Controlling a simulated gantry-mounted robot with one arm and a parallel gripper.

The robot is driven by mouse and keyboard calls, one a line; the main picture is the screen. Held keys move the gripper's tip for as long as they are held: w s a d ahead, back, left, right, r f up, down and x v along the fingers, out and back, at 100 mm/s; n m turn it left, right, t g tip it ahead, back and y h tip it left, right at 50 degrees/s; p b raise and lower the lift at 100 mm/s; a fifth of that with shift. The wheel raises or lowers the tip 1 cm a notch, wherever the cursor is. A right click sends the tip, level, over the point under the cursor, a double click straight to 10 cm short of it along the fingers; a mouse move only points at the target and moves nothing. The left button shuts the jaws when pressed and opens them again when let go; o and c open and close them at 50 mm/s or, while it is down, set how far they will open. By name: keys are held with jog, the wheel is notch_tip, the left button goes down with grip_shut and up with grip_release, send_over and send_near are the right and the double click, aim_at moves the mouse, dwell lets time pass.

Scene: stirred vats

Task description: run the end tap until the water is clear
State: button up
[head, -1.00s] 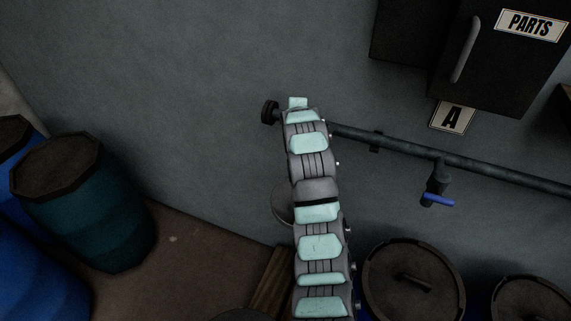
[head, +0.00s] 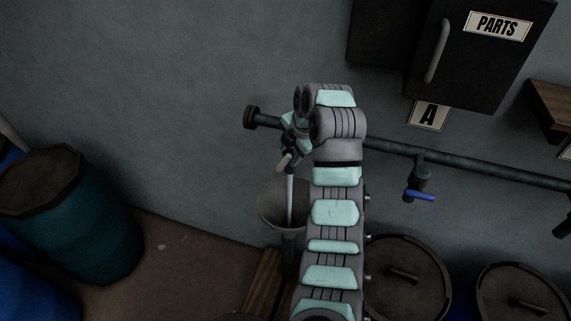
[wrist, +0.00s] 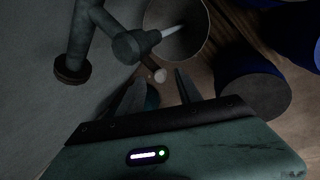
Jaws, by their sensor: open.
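The end tap (head: 290,150) hangs near the capped left end of the wall pipe (head: 390,150); my arm and gripper partly cover it in the head view. A pale, greyish-white stream of water (head: 290,200) falls from it into a round basin (head: 268,207). In the wrist view, the tap (wrist: 130,45) and its stream (wrist: 174,31) are above my fingers. My gripper (wrist: 160,78) is open, its two fingers on either side of a small pale round knob (wrist: 159,75), seemingly the tap's handle end. I cannot tell whether they touch it.
A dark PARTS cabinet (head: 465,50) hangs above. Lidded drums (head: 405,280) stand below right; a teal barrel (head: 75,225) stands at left.

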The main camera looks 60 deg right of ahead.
aim_at(285, 163)
jog(key=p+x, duration=0.2)
jog(key=x, duration=0.5)
jog(key=shift+c, duration=0.4)
grip_shut()
